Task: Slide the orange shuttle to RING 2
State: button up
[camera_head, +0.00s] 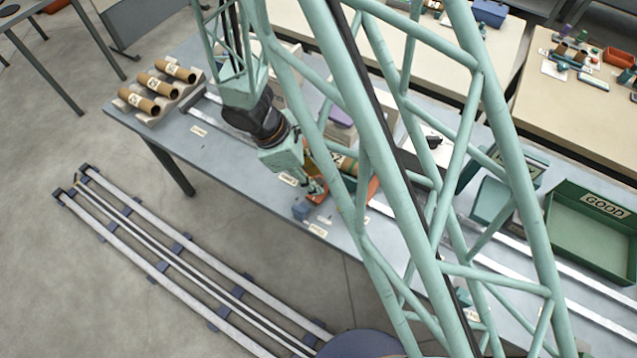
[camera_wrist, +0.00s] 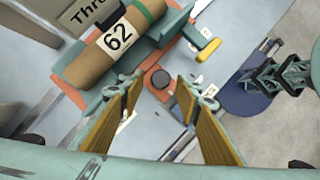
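The orange shuttle (camera_wrist: 148,95) lies below my gripper in the wrist view. It carries a brown tube (camera_wrist: 112,48) marked 62 with a green band. A dark round knob (camera_wrist: 160,78) stands on the shuttle, between and beyond my fingertips. My gripper (camera_wrist: 158,88) is open, with the fingers on either side of the knob and no visible contact. In the head view the shuttle (camera_head: 373,188) is partly hidden by my arm's lattice. I cannot read which label is RING 2.
A metal rail (camera_head: 520,245) runs along the table. A rack with several brown tubes (camera_head: 158,85) stands at the left end. A green tray marked GOOD (camera_head: 595,235) is at the right.

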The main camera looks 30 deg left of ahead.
jog(key=shift+x, duration=1.75)
jog(key=shift+c, duration=0.2)
jog(key=shift+s, duration=0.1)
grip_shut()
